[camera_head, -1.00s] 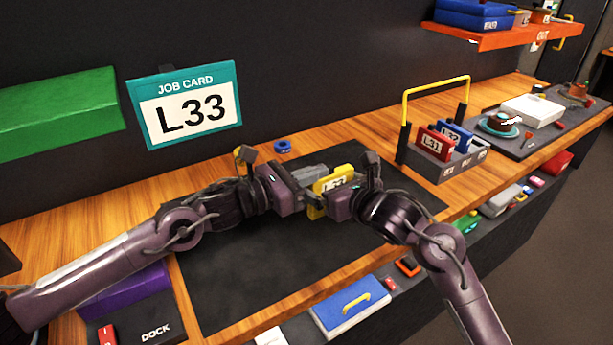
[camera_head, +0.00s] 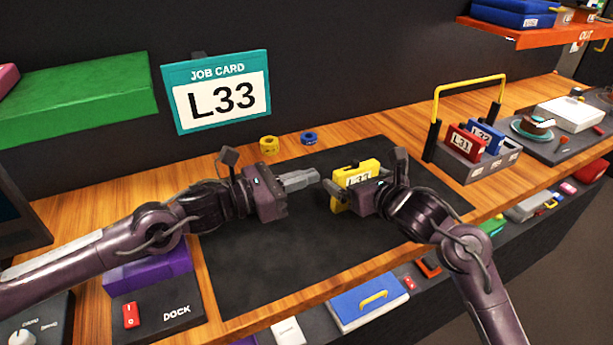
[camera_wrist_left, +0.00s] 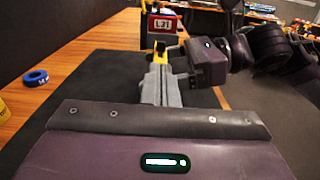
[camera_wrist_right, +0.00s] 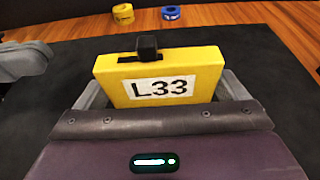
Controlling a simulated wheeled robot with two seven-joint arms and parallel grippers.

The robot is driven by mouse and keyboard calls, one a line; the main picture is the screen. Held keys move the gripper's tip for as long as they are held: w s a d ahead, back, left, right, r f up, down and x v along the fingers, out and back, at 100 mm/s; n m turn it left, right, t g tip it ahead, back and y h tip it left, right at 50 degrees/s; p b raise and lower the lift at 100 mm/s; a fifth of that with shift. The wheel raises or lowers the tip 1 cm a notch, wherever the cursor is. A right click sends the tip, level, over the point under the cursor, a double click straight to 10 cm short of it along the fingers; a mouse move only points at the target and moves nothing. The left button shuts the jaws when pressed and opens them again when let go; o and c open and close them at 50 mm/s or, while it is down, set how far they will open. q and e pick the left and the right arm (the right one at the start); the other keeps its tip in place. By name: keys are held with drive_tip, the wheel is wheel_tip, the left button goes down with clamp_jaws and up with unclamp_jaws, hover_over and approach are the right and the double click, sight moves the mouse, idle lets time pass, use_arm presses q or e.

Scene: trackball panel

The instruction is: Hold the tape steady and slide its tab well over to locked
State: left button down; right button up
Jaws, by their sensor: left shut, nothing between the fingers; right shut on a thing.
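The yellow tape (camera_head: 365,167), labelled L33, is held upright above the dark mat by my right gripper (camera_head: 350,187). In the right wrist view the tape (camera_wrist_right: 200,62) sits between the fingers with its label facing the camera. Its black tab (camera_wrist_right: 147,47) stands up from a dark slot in the top edge, near the slot's right end, with bare slot to its left. My left gripper (camera_head: 312,176) is shut and empty, pointing at the tape with a small gap. In the left wrist view its fingers (camera_wrist_left: 160,72) are together. Any lock marking is unreadable.
A dark mat (camera_head: 260,270) covers the middle of the wooden bench. A yellow roll (camera_head: 269,144) and a blue roll (camera_head: 308,138) lie behind it. A rack (camera_head: 478,165) holds red L31 and blue L32 tapes under a yellow handle. The dock (camera_head: 165,315) is front left.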

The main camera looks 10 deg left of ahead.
use_arm(q)
drive_tip(key=s+a+r, duration=0.3)
drive_tip(key=s+a, duration=0.1)
drive_tip(key=a, duration=0.2)
drive_tip(key=shift+s+a, duration=0.2)
drive_tip(key=shift+s, duration=0.2)
idle(0.5)
use_arm(e)
drive_tip(key=o, duration=0.8)
drive_tip(key=v, duration=1.2)
